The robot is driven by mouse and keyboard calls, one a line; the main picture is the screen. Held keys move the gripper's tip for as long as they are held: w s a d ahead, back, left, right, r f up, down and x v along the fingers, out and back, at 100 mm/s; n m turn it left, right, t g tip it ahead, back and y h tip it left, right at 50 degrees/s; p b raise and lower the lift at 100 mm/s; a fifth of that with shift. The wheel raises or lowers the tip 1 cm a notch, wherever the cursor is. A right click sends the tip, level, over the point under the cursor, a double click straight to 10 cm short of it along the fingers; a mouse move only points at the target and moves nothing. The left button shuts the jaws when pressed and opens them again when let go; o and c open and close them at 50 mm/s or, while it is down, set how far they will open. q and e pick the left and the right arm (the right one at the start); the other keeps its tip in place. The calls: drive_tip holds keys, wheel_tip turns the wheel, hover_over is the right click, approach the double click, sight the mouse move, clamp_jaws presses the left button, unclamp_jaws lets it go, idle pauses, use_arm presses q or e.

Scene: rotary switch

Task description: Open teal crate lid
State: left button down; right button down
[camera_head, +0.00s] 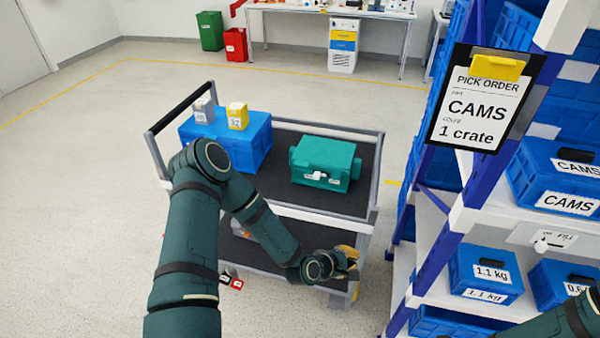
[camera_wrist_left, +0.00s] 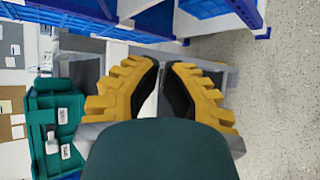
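The teal crate (camera_head: 309,170) stands on the right part of the cart's top shelf. Its lid (camera_head: 328,150) looks closed. A pale latch or tag (camera_head: 320,177) shows on its front. My left gripper (camera_head: 352,255) is at the cart's near right corner, in front of and apart from the crate. In the wrist view its yellow fingers (camera_wrist_left: 161,68) converge almost to touching, with nothing held. My right gripper is out of view; only part of that arm shows.
A blue crate (camera_head: 257,150) with a grey box (camera_head: 202,112) and a yellow box (camera_head: 238,116) on it stands left on the cart (camera_head: 285,190). A shelf rack (camera_head: 440,255) with blue bins and a pick-order clipboard (camera_head: 470,105) stands right. The floor at left is clear.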

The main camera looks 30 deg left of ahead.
use_arm(q)
drive_tip(key=w+a+r+n+t+y, duration=0.1)
drive_tip(key=w+a+n+t+y, duration=0.1)
drive_tip(key=a+n, duration=0.3)
drive_tip(key=w+a+r+n+t+y, duration=0.2)
drive_tip(key=w+a+n+t, duration=0.1)
drive_tip(key=a+n, duration=0.2)
drive_tip(key=w+a+r+n+t+y, duration=0.1)
drive_tip(key=w+a+n+t, duration=0.2)
drive_tip(key=a+n, duration=0.3)
drive_tip(key=shift+w+a+r+y+b, duration=0.15)
drive_tip(key=shift+a+r+y+b, duration=0.2)
drive_tip(key=shift+a, duration=0.2)
drive_tip(key=a+n+y, duration=0.1)
drive_tip(key=a+n, duration=0.1)
drive_tip(key=a+r+n+t+y, duration=0.1)
drive_tip(key=a+n, duration=0.1)
drive_tip(key=a, duration=0.1)
drive_tip(key=a+n+t+y, duration=0.1)
drive_tip(key=a+n+y, duration=0.1)
drive_tip(key=shift+s+a+r, duration=0.25)
drive_tip(key=shift+r, duration=0.15)
drive_tip(key=x, duration=0.9)
drive_tip(key=shift+w+r, duration=0.1)
drive_tip(key=shift+w, duration=0.25)
drive_tip(key=shift+r, duration=0.15)
